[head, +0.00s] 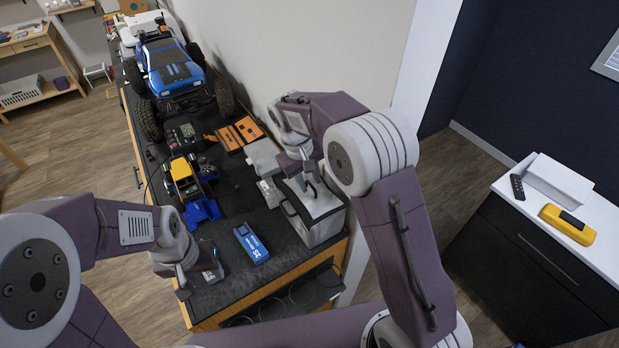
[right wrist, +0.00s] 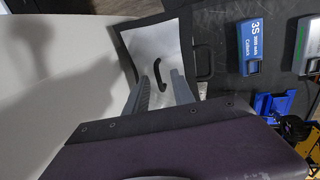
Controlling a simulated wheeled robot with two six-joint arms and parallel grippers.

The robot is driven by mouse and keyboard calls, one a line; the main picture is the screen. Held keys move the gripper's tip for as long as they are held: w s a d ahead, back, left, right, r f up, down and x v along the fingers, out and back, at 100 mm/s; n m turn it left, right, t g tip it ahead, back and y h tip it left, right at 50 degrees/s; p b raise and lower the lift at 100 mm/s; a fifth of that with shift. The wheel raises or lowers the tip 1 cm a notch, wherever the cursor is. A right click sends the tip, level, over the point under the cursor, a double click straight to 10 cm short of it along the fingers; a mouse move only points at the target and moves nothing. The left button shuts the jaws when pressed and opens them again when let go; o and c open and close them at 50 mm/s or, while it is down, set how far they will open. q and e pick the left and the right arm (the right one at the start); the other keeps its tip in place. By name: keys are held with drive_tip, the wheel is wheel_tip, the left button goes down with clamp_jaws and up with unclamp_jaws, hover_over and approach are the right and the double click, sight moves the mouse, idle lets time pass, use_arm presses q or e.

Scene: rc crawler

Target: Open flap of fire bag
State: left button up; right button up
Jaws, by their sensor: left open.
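The fire bag (head: 318,228) is a silver-grey box-shaped bag with black trim at the right front corner of the workbench. Its silver flap, with a black loop handle (right wrist: 158,72), shows in the right wrist view (right wrist: 183,47). My right gripper (head: 312,186) is at the top of the bag. In the right wrist view its two fingers (right wrist: 160,84) are apart, with the handle close to their tips. I cannot tell whether they touch it. My left gripper (head: 199,287) is open and empty over the bench's front left corner.
A blue 3S battery (head: 251,243) lies left of the bag. A yellow-and-blue crawler (head: 190,187), an orange case (head: 240,133) and a large blue truck (head: 172,68) stand farther back. The wall (head: 330,45) borders the bench's right side.

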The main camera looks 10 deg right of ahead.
drive_tip(key=shift+w+d+f, duration=0.3)
drive_tip(key=shift+w+f, duration=0.5)
drive_tip(key=shift+s+r, duration=0.1)
drive_tip(key=shift+s, duration=0.15)
drive_tip(key=shift+s+r, duration=0.35)
drive_tip(key=shift+s, duration=0.45)
drive_tip(key=c, duration=0.4)
drive_tip(key=shift+s, duration=0.1)
clamp_jaws()
drive_tip(key=shift+w, duration=0.25)
use_arm(q)
drive_tip(key=shift+s+d+r, duration=0.25)
drive_tip(key=shift+s+r, duration=0.05)
use_arm(e)
drive_tip(key=shift+s, duration=0.15)
drive_tip(key=shift+f, duration=0.1)
